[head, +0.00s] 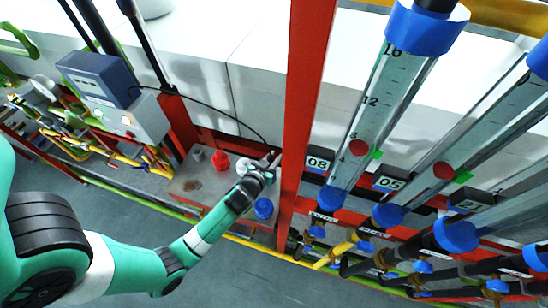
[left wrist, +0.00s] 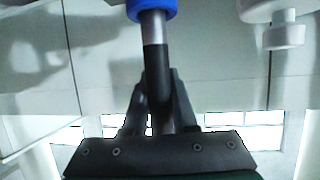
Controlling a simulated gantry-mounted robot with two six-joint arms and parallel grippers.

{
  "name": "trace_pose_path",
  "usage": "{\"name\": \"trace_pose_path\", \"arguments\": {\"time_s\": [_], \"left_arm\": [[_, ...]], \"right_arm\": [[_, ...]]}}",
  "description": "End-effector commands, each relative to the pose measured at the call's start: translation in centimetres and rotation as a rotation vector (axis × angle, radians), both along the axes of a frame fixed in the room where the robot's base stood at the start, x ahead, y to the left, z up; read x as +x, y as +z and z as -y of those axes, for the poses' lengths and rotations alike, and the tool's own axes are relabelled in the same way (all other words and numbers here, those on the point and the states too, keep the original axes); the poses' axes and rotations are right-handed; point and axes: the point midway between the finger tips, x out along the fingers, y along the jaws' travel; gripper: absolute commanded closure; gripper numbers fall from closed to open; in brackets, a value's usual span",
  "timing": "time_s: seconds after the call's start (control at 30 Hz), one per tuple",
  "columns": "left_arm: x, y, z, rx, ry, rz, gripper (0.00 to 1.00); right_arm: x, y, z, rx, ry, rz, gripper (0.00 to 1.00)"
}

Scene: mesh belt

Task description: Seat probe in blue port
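My left gripper (head: 268,165) is shut on the probe, beside the red post, above the blue port (head: 263,208) in the head view. The probe is barely seen there. In the left wrist view the probe (left wrist: 155,60) is a black rod with a silver end, held between the fingers (left wrist: 158,105). Its silver end meets the lower edge of the blue port (left wrist: 152,10). I cannot tell how deep it sits. My right gripper is in neither view.
A red port (head: 219,160) stands left of my gripper on the grey panel (head: 195,183). A white port shows in the left wrist view (left wrist: 284,32). A black cable runs from the blue-grey box (head: 98,78) to my gripper. A red post (head: 304,90) and glass tubes stand right.

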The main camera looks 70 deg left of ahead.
Motion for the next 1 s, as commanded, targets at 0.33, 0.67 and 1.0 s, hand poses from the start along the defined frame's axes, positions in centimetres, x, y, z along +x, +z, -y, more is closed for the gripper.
{"name": "trace_pose_path", "arguments": {"time_s": [0.33, 0.67, 1.0], "left_arm": [[0.0, 0.0, 0.0, 0.0, 0.0, 0.0, 0.44], [-1.5, 1.1, 1.3, -0.001, -0.002, -0.001, 0.44], [-7.1, 4.0, 6.1, 0.0, -0.004, -0.001, 0.44]], "right_arm": [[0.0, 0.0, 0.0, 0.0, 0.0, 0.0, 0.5], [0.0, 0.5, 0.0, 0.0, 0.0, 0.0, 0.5], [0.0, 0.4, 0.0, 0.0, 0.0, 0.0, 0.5]]}}
